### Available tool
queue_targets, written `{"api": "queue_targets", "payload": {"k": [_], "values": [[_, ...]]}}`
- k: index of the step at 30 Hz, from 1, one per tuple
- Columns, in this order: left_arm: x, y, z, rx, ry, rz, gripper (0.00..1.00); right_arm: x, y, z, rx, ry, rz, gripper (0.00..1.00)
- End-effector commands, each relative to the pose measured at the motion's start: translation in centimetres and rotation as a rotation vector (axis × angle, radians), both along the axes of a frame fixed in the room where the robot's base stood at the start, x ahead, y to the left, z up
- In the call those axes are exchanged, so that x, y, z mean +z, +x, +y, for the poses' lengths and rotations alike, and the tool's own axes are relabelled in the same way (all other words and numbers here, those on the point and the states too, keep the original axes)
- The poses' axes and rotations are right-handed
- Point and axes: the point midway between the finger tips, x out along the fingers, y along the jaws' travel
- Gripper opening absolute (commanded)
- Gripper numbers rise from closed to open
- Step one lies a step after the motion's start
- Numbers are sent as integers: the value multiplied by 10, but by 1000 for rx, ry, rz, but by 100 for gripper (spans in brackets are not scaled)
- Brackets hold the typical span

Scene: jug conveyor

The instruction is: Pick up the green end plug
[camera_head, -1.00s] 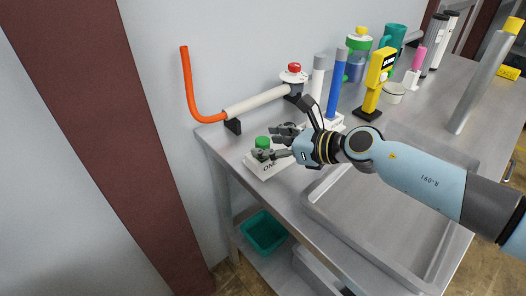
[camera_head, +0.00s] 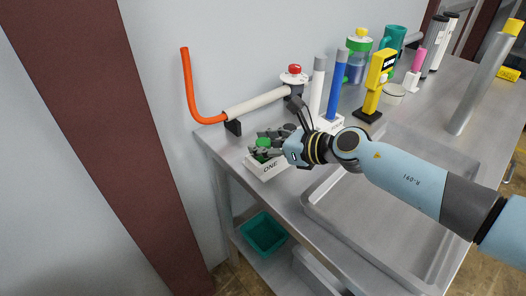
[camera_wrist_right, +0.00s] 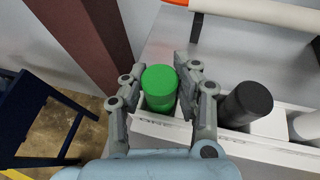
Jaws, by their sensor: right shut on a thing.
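The green end plug (camera_head: 262,143) stands upright in a white block marked ONE (camera_head: 270,168) at the near left corner of the bench. My right gripper (camera_head: 264,147) reaches in from the right and is shut on the plug, partly covering it. In the right wrist view the plug's round green top (camera_wrist_right: 159,80) lies between the two fingers of the right gripper (camera_wrist_right: 160,92). Its lower end is hidden by the white block (camera_wrist_right: 158,128). My left gripper is not in view.
A black plug (camera_wrist_right: 245,103) stands close to the right of the fingers in the wrist view. An orange bent tube (camera_head: 190,90) and white pipe (camera_head: 258,102) lie behind. A shallow metal tray (camera_head: 390,225) is at right; a teal bin (camera_head: 263,233) sits below.

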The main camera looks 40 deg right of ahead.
Motion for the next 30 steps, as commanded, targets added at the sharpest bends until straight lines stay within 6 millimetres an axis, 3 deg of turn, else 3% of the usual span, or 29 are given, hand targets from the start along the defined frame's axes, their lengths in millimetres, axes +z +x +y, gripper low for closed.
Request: {"api": "queue_targets", "payload": {"k": [5, 18, 23, 30], "values": [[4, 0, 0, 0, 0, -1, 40, 6, 0, 0, 1, -1, -2, 0], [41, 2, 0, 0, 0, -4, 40, 89, 0, 0, 2, -3, -2, 0], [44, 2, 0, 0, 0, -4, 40, 100, 0, 0, 0, -1, 0, 0], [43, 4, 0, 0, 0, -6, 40, 100, 0, 0, 0, 0, 0, 0]]}}
